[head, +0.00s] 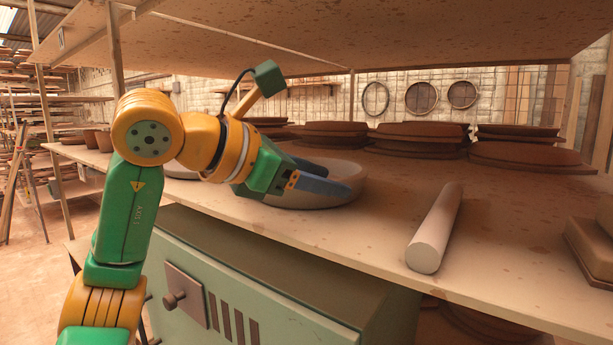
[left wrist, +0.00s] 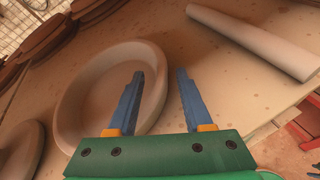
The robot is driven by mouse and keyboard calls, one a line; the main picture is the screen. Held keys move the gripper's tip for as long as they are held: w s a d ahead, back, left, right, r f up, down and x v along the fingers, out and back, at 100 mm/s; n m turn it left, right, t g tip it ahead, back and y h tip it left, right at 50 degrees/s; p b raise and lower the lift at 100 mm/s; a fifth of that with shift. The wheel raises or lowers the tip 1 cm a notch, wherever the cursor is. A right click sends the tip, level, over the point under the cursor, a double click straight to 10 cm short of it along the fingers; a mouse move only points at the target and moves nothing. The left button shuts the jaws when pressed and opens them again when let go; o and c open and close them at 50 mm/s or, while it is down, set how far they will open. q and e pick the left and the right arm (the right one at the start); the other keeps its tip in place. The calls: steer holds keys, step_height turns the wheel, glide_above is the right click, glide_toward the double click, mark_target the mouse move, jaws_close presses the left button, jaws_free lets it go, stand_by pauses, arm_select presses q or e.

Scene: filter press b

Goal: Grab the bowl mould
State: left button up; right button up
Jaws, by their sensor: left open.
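The bowl mould (head: 338,170) is a wide, shallow, pale grey round dish on the wooden table, partly hidden by my left gripper in the head view. It also shows in the left wrist view (left wrist: 98,92). My left gripper (head: 345,193) is open, its blue fingers reaching over the mould's near side. In the left wrist view its fingers (left wrist: 160,74) are spread, one in front of the mould and one beyond its right edge, with the rim showing between them. I cannot tell whether they touch it. My right gripper is not in view.
A pale cylinder (head: 437,230) lies right of the mould. Stacked brown slabs (head: 415,140) stand behind it. Another pale round piece (left wrist: 20,152) is at lower left in the left wrist view. A shelf board (head: 330,35) hangs above; a green cabinet (head: 250,280) stands below.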

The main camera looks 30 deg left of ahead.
mark_target(338, 178)
arm_select(q)
steer(key=x, duration=0.4)
steer(key=shift+s+a+r, duration=0.15)
steer(key=shift+s, duration=0.2)
jaws_close()
stand_by(0.9)
